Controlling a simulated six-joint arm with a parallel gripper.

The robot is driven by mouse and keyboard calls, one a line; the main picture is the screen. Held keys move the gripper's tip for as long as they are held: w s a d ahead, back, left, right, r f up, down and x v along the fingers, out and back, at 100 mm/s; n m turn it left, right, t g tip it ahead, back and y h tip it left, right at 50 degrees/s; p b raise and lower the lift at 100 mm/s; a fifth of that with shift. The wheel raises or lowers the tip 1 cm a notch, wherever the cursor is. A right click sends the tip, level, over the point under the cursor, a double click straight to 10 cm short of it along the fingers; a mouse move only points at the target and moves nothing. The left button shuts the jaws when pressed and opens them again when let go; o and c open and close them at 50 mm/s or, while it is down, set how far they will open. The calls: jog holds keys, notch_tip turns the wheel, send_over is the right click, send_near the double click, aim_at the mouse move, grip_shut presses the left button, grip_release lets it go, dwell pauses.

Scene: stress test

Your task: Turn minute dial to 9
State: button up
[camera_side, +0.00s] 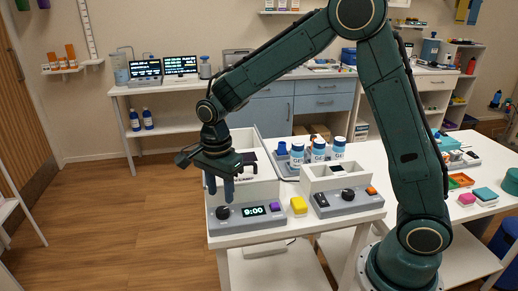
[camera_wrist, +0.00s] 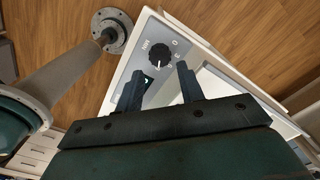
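A grey timer unit (camera_side: 247,222) sits at the front left of the white table in the side view. In the wrist view, the dial (camera_wrist: 160,57) with a white pointer mark shows just beyond the open fingertips (camera_wrist: 159,68). The fingers look clear of the dial. The display is mostly hidden behind a finger there.
A second grey unit (camera_side: 345,204) with a dial and orange button stands to the right. White open bins (camera_side: 262,190) stand close behind the timer. Blue-capped bottles (camera_side: 318,150) stand farther back. Floor is open to the left.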

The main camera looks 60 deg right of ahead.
aim_at(226, 210)
notch_tip(226, 210, up, 9)
jog(key=shift+f, duration=0.2)
dwell(0.5)
jog(key=s+d+r+n+t, duration=0.35)
jog(key=s+r+n, duration=0.4)
jog(key=s, duration=0.45)
jog(key=s+d+f+n+t, duration=0.1)
jog(key=s+d+n+t, duration=0.1)
jog(key=s+n, duration=0.8)
jog(key=shift+s+f+n, duration=0.25)
jog(key=shift+s+n, duration=0.1)
jog(key=shift+s, duration=0.6)
